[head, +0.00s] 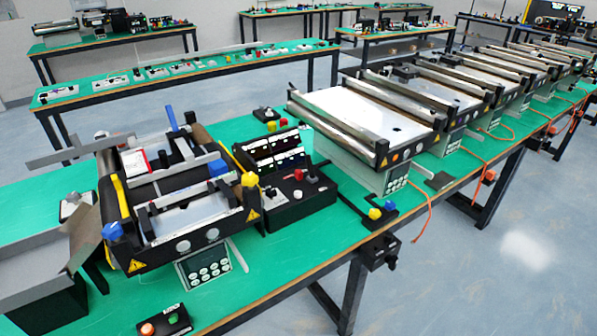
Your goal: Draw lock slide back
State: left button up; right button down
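The nearest mini conveyor (182,243) stands on the green table at the left. It has a black frame, a dark belt, yellow bars along its sides and blue knobs. A blue knob (113,231) sits at its front left corner, and a small blue block (217,168) sits near its right side. A clear-topped metal plate (190,212) lies across its front part. A white and red box (134,162) rests on the belt. I cannot tell which part is the lock slide. Neither of my grippers shows in the head view.
A black control box (298,195) with knobs stands right of the conveyor. A grey metal chute (40,262) adjoins its left end. Further conveyors (362,112) line the table toward the back right. A small button box (165,322) lies at the front edge. Some green tabletop (290,255) is bare.

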aim_at(298, 174)
jog(key=u, duration=0.65)
jog(key=l+u, duration=0.4)
jog(key=k+l+u, duration=0.1)
jog(key=l+u, duration=0.35)
jog(key=k+l+u, duration=0.15)
jog(key=l+u, duration=0.25)
jog(key=k+l+u, duration=0.2)
jog(key=l+u, duration=0.2)
jog(key=k+l+u, duration=0.3)
jog(key=k+l, duration=1.4)
